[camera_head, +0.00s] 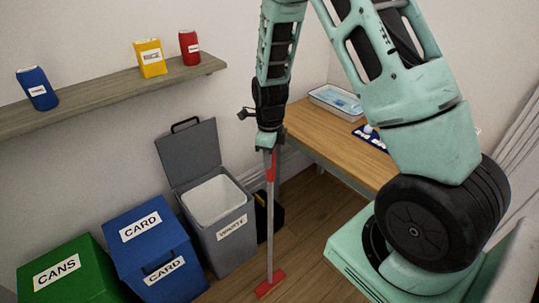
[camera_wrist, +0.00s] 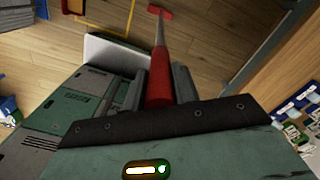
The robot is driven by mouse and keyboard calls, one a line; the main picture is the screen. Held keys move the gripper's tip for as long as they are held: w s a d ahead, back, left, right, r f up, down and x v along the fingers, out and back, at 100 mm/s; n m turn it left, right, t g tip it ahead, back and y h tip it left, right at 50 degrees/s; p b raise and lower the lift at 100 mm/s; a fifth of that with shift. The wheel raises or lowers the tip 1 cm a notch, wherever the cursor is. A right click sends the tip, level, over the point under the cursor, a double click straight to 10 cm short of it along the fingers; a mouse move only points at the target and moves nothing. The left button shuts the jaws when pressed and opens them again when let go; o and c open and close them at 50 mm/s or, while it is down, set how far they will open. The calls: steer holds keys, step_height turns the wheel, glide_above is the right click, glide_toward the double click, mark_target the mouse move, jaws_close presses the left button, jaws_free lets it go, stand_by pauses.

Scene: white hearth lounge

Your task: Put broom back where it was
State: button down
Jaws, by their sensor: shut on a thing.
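The broom (camera_head: 270,225) has a thin grey shaft, a red grip and a small red head. It hangs upright below my gripper (camera_head: 268,146), its head at or just above the wooden floor; I cannot tell if it touches. In the wrist view my gripper (camera_wrist: 158,88) is shut on the broom's red grip (camera_wrist: 159,75), with a finger on each side. The shaft runs away from the wrist camera to the red head (camera_wrist: 160,12). The broom's top end is hidden by my gripper.
A grey bin (camera_head: 228,240) with its lid up stands left of the broom, a black box (camera_head: 262,212) behind it. Blue card bin (camera_head: 150,250) and green cans bin (camera_head: 65,277) stand further left. A wooden table (camera_head: 325,138) is behind right.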

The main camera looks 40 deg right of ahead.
steer(key=shift+f, duration=0.15)
steer(key=c, duration=1.1)
jaws_free()
